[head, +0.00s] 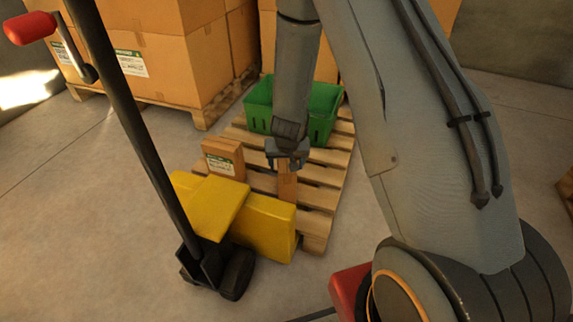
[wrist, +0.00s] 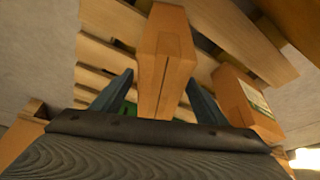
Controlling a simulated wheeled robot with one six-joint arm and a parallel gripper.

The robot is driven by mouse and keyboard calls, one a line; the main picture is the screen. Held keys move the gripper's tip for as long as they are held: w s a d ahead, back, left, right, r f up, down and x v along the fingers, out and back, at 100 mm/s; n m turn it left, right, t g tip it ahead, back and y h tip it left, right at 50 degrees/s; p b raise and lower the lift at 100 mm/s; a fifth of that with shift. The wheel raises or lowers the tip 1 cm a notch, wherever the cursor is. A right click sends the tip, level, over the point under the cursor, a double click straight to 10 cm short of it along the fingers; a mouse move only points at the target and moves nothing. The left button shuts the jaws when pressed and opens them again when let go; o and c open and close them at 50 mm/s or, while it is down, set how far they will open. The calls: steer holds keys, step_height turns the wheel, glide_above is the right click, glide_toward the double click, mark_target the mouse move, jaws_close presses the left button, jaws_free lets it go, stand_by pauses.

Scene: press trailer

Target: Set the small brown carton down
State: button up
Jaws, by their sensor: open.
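The small brown carton (head: 287,186) appears upright at the pallet's slats, just behind the yellow pallet jack. Its lower end is partly hidden by the jack in the head view, so its contact with the slats is not clear. My gripper (head: 286,163) is directly over it, pointing down. In the wrist view the carton (wrist: 164,65) lies between the two spread fingers, with a gap visible on each side. The wooden pallet (head: 319,198) is under this area.
A second brown carton with a label (head: 223,158) stands to the left on the pallet. A green crate (head: 322,107) is behind my gripper. The yellow pallet jack (head: 265,226) with its black handle stands in front. Large stacked boxes (head: 170,65) fill the back left.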

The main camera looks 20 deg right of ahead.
steer(key=p+v, duration=0.6)
steer(key=v, duration=0.5)
steer(key=shift+s+r, duration=0.2)
steer(key=shift+r, duration=0.1)
